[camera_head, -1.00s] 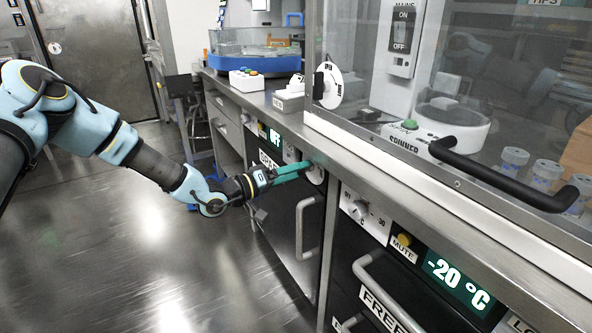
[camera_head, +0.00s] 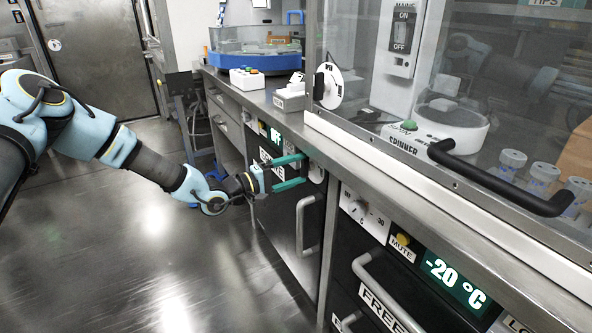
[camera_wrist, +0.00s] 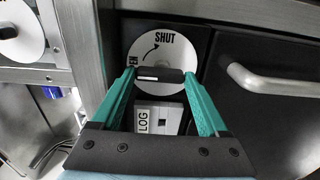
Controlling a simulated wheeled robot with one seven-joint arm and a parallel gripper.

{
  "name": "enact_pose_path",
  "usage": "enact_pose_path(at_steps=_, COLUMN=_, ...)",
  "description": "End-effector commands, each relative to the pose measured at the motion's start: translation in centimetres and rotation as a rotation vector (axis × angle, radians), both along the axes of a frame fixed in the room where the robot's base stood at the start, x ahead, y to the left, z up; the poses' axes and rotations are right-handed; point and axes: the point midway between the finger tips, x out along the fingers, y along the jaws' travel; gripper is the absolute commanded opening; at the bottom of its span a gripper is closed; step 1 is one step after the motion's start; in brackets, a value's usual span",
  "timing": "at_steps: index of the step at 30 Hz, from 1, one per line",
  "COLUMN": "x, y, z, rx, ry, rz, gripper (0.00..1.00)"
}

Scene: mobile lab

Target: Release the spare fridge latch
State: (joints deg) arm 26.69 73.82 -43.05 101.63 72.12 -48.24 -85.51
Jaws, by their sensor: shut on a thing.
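The spare fridge latch is a black bar (camera_wrist: 173,76) on a white disc (camera_wrist: 178,46) marked SHUT with a curved arrow. The bar lies level in the wrist view, with a white stripe on its left half. A second word at the disc's left is mostly hidden by a finger; only its last letters show. My gripper (camera_wrist: 159,75) has a green finger at each end of the bar and is shut on it. In the head view my gripper (camera_head: 303,170) reaches the disc (camera_head: 316,172) at the top of the black fridge door (camera_head: 285,215); the bar is hard to make out there.
The fridge door handle (camera_head: 302,225) stands out below the disc. To the right are the freezer dial (camera_head: 363,209) and freezer handle (camera_head: 385,290). A white LOG box (camera_wrist: 157,118) sits below the disc in the wrist view. The floor (camera_head: 130,250) is clear.

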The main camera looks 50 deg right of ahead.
Motion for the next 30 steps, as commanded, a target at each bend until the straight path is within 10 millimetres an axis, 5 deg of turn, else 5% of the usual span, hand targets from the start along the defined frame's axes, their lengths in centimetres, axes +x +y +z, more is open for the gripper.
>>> enact_pose_path(at_steps=15, x=0.17, y=0.05, z=-0.13, rx=0.009, ry=0.018, rz=0.003, gripper=0.22)
enact_pose_path(at_steps=16, x=0.17, y=0.05, z=-0.13, rx=0.009, ry=0.018, rz=0.003, gripper=0.80)
enact_pose_path(at_steps=21, x=0.12, y=0.03, z=-0.09, rx=0.009, ry=0.017, rz=0.002, gripper=0.99)
enact_pose_path(at_steps=30, x=0.16, y=0.23, z=-0.04, rx=0.007, ry=0.016, rz=0.001, gripper=1.00)
